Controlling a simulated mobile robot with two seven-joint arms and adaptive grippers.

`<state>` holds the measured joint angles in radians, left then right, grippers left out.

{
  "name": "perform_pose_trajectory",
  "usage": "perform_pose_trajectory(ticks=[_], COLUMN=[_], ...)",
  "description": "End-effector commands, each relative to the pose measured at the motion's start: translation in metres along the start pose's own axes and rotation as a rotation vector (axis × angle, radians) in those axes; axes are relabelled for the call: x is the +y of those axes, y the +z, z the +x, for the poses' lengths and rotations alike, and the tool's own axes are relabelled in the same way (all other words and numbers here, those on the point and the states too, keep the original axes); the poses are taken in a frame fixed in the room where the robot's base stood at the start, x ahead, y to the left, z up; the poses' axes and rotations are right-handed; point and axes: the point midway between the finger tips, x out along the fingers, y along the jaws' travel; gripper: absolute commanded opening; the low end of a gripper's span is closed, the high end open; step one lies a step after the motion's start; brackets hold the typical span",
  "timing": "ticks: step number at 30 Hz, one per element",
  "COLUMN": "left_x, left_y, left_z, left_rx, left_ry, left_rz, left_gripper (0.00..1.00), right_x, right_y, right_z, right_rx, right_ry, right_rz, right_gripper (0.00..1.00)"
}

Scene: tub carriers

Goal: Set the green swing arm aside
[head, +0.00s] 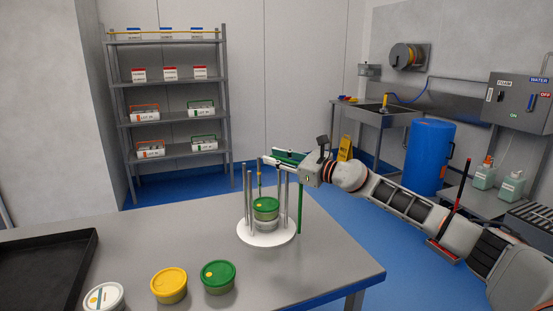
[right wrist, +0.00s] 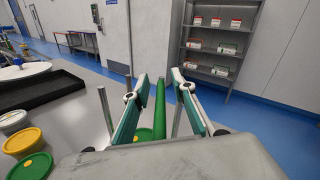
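The tub carrier has a white round base (head: 253,238) and several upright metal posts. A green-lidded tub (head: 265,207) sits among the posts; part of its lid shows in the right wrist view. A green upright post (head: 300,208) stands at the carrier's right side. The green swing arm (right wrist: 160,105) shows as a green bar between the fingers of my right gripper (right wrist: 158,100), with a gap on both sides. In the head view my right gripper (head: 285,159) is at the top of the carrier and hides most of the swing arm. My left gripper is out of view.
On the table (head: 335,262) stand a white-lidded tub (head: 104,297), a yellow-lidded tub (head: 169,285) and a green-lidded tub (head: 218,277). A black tray (head: 45,270) lies at the left. The table is clear right of the carrier. A shelf rack (head: 170,118) stands behind.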

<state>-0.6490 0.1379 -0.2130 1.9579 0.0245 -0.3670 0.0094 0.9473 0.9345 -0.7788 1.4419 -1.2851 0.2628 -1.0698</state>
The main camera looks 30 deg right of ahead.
Motion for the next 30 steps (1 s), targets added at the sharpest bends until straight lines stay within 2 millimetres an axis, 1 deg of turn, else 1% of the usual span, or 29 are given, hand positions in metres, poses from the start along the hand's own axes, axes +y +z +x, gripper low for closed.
perform_pose_trajectory(ticks=[7,11,14,18,21,27,30], left_x=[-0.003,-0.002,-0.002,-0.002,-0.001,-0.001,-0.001], left_y=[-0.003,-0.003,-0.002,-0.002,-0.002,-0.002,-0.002], left_z=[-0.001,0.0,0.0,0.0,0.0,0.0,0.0], left_rx=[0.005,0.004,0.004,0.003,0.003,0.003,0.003], left_ry=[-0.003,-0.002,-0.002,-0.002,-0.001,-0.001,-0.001], left_rz=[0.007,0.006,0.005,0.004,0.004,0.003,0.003], left_gripper=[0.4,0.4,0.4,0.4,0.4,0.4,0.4], right_x=[0.001,0.001,0.001,0.001,0.001,0.002,0.001], right_y=[-0.003,-0.004,-0.004,-0.005,-0.005,-0.004,-0.003], right_z=[-0.001,-0.009,-0.024,-0.052,-0.068,-0.095,-0.105], right_rx=[0.004,0.006,0.006,0.008,0.007,0.007,0.005], right_ry=[0.002,0.002,0.002,0.002,0.003,0.003,0.002], right_rz=[0.002,0.003,0.001,0.002,0.003,0.003,0.003], right_gripper=[0.25,0.25,0.25,0.25,0.25,0.25,0.25])
